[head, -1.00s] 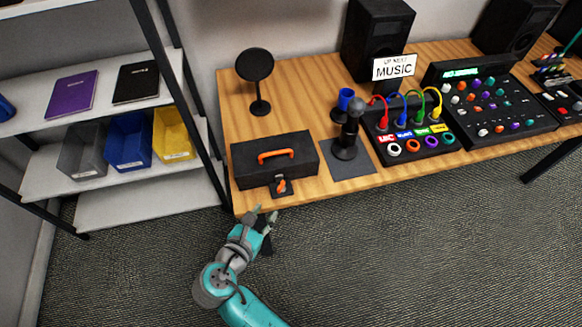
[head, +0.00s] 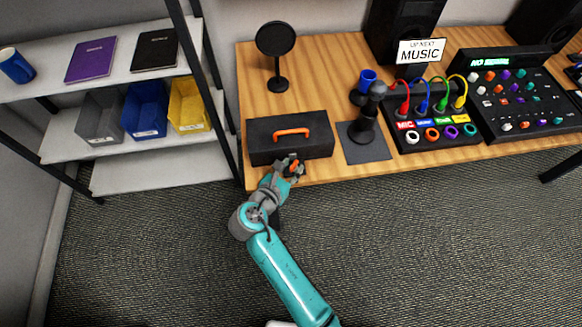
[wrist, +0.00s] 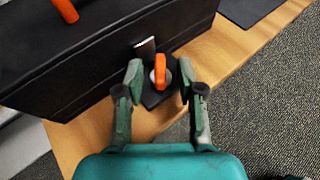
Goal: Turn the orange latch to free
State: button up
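The orange latch (wrist: 160,72) sits on a small dark plate at the front of the black case (wrist: 60,60). In the wrist view it stands upright, lying between the two fingers of my gripper (wrist: 158,80). The fingers are apart, with a visible gap on each side of the latch. In the head view my gripper (head: 287,170) is at the front of the case (head: 262,141), and the latch (head: 294,166) is partly hidden by it. The case is shut, with an orange handle (head: 292,133) on its lid.
A grey mat (head: 362,148) with a dark stand is right of the case. A round black disc on a stand (head: 276,55) is behind it. A shelf with bins (head: 145,108) stands left. The floor in front is clear.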

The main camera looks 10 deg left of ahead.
jog(key=shift+w, duration=0.1)
grip_shut()
dwell(0.3)
jog(key=shift+w+a+m+g+h, duration=0.1)
jog(key=shift+a+m+g+h, duration=0.15)
jog(key=shift+m+g+h, duration=0.7)
jog(key=shift+w+a+m+g+h, duration=0.15)
jog(key=shift+m+g+h, duration=0.75)
jog(key=shift+m+h, duration=0.45)
jog(key=shift+w+m+g+h, duration=0.15)
jog(key=shift+m+g+h, duration=0.7)
jog(key=shift+m+h, duration=0.4)
jog(key=shift+m+y, duration=0.25)
grip_release()
